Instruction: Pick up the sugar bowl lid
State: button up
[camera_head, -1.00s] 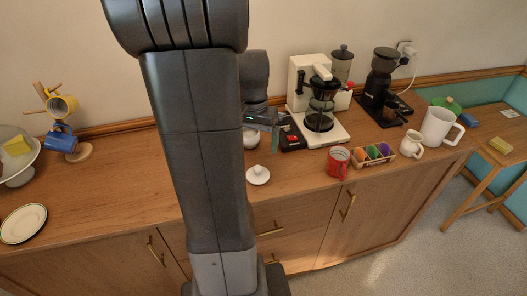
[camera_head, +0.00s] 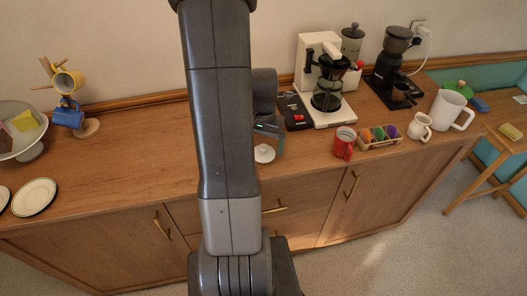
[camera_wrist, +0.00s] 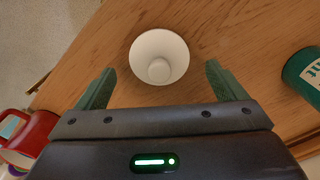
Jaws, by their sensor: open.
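The sugar bowl lid (camera_head: 264,154) is a small white round lid with a knob, lying on the wooden sideboard top (camera_head: 120,166). In the wrist view the lid (camera_wrist: 159,50) shows from above, with its knob near its centre. My gripper (camera_wrist: 156,85) is open and empty. The lid lies ahead of the fingertips, roughly centred between them. In the head view my gripper (camera_head: 268,142) is just above and behind the lid, partly hidden by my arm. I cannot see the sugar bowl itself; my arm may hide it.
A plate (camera_head: 36,196) and a mug tree (camera_head: 88,127) are at the left. A green item (camera_wrist: 304,74) is right of my gripper. Wood around the lid is clear.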

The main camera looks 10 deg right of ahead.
jog(key=shift+f, duration=1.45)
jog(key=c, duration=1)
jog(key=shift+r, duration=0.15)
